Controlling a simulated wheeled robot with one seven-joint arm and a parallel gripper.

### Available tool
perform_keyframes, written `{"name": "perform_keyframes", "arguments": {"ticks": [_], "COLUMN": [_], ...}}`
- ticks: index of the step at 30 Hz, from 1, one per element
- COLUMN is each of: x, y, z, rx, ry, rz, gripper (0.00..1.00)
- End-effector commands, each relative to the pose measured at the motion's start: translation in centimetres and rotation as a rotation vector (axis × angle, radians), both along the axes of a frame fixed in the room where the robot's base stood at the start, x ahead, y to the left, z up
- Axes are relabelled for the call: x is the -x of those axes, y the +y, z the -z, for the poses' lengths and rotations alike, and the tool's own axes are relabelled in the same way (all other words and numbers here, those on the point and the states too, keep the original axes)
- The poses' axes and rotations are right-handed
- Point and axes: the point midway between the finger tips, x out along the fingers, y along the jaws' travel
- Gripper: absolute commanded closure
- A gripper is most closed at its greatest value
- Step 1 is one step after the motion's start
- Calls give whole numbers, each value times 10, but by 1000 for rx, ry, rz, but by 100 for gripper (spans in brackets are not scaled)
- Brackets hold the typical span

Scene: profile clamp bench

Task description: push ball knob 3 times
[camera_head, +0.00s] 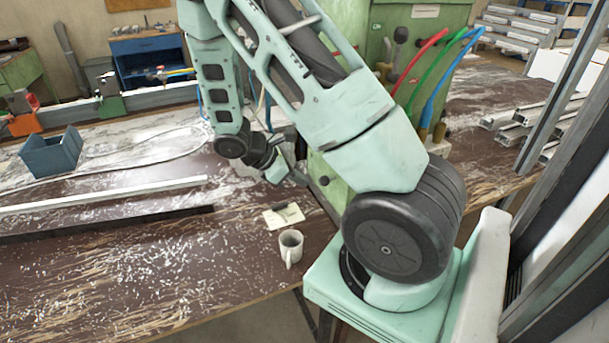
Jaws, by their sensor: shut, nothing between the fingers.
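My gripper (300,179) is at the end of my arm, low in front of the green machine (343,178). Its fingers are small and dark in this view and look shut with nothing between them. A small dark round knob (323,181) shows on the machine's front face, just right of the fingertips. A small gap seems to lie between them, but I cannot tell the depth. Another dark ball-ended handle (401,34) stands higher on the machine, right of my arm. I cannot tell for sure which one is the ball knob.
A pale mug (290,246) and a small notepad (284,215) lie on the worn brown bench (200,265) below my gripper. Long metal profiles (110,195) and a blue-grey bin (52,153) are at left. Red, green and blue hoses (441,75) hang at the machine's right.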

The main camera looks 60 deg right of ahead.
Motion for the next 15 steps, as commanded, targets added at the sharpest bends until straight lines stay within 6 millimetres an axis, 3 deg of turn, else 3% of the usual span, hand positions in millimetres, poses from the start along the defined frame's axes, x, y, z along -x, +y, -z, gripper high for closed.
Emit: {"name": "perform_keyframes", "arguments": {"ticks": [6, 15], "x": [-27, -43], "y": [30, 52], "z": [-37, -66], "rx": [-3, -3], "ry": [-16, -12], "rz": [-5, -6], "gripper": [100, 100]}}
